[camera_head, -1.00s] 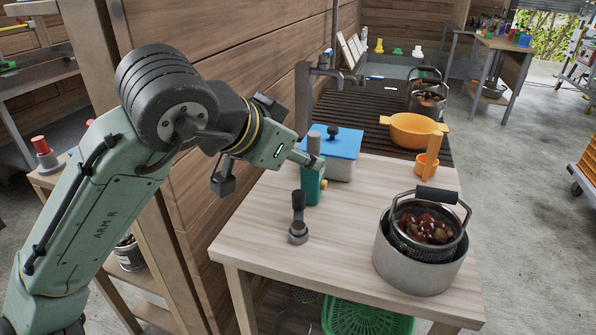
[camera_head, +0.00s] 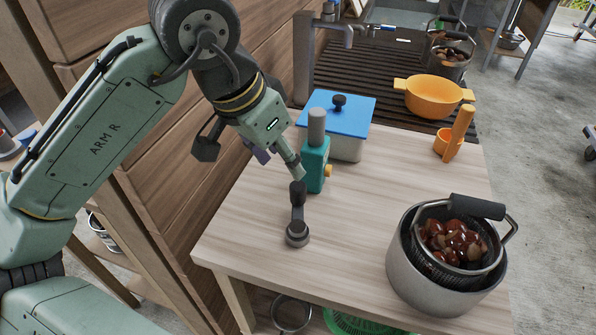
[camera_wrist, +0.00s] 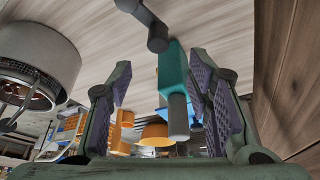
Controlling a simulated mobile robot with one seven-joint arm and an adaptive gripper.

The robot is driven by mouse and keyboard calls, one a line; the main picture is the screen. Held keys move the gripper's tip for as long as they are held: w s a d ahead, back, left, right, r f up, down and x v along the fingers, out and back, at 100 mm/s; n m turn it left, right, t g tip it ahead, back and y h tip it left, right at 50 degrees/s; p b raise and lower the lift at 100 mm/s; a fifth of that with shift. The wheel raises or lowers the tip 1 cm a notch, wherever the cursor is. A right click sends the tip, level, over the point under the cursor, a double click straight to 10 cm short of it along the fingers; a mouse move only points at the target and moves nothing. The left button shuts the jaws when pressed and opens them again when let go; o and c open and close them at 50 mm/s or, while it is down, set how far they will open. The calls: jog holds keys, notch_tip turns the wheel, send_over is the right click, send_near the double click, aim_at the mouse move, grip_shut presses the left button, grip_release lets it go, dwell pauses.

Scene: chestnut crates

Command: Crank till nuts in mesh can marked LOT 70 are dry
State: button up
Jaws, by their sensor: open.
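A mesh can (camera_head: 487,268) of brown glossy nuts (camera_head: 455,243) sits inside a grey round pot (camera_head: 415,272) at the table's front right. A second mesh can (camera_head: 452,65) with nuts stands on the slatted rack at the back. I cannot read a lot mark on either. A small crank-like part (camera_head: 297,232) with a dark upright handle stands on the table; it also shows in the wrist view (camera_wrist: 157,33). My gripper (camera_head: 281,162) is open above the table, near the crank's handle. In the wrist view its pads (camera_wrist: 161,70) stand apart with nothing held.
A teal block (camera_head: 314,168) with a grey cylinder stands close behind the crank. A blue-lidded box (camera_head: 345,148), an orange bowl (camera_head: 433,97) and an orange cup with a handle (camera_head: 448,147) are farther back. Table between crank and pot is clear. A wooden wall rises at left.

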aim_at(297, 186)
jog(key=x, duration=1)
jog(key=shift+s, duration=0.15)
grip_shut()
dwell(0.5)
